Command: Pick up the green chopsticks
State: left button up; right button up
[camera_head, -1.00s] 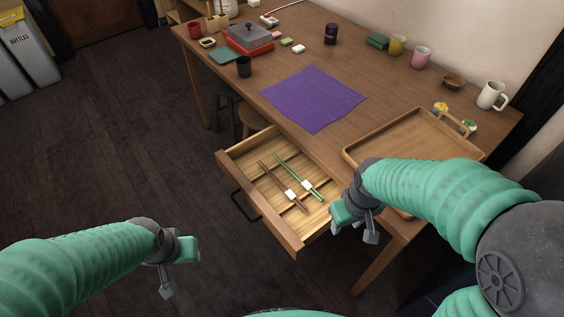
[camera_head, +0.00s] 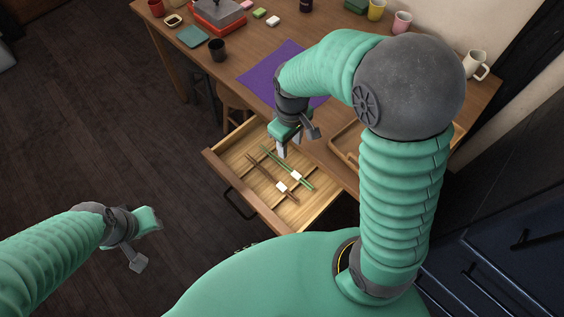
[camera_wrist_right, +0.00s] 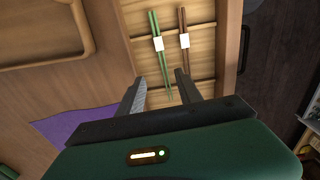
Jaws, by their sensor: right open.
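The green chopsticks (camera_head: 299,178) lie in the open drawer (camera_head: 231,187), with a white band around them. They also show in the right wrist view (camera_wrist_right: 154,30). Brown chopsticks (camera_head: 265,174) with a white band lie beside them, to the left in the head view; they also show in the right wrist view (camera_wrist_right: 185,25). My right gripper (camera_head: 288,152) is open and empty, pointing down over the far part of the drawer. In the right wrist view its fingers (camera_wrist_right: 163,95) stand either side of the thin ends of the chopsticks. My left gripper (camera_head: 153,222) hangs over the floor; its jaws are unclear.
The table (camera_head: 345,172) stands behind the drawer, with a purple cloth (camera_head: 258,78) and a wooden tray (camera_head: 344,142), partly hidden by my right arm. A stool (camera_head: 232,101) is left of the drawer.

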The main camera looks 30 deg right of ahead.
jog(key=b, duration=0.1)
send_over(288, 169)
jog(key=w, duration=0.1)
jog(key=f, duration=0.6)
jog(key=shift+d+f, duration=0.2)
jog(key=shift+d, duration=0.05)
jog(key=f+b, duration=0.1)
jog(key=f, duration=0.1)
jog(key=s+f+b, duration=0.1)
jog(key=f, duration=0.1)
jog(key=shift+a+f, duration=0.1)
jog(key=shift+f, duration=0.3)
jog(key=shift+w+f, duration=0.15)
jog(key=shift+f, duration=0.2)
pick_arm(q)
jog(key=x, duration=0.4)
jog(key=shift+s+f, duration=0.15)
jog(key=shift+s, duration=0.1)
pick_arm(e)
jog(key=shift+r, duration=0.1)
jog(key=shift+c, duration=0.4)
grip_shut()
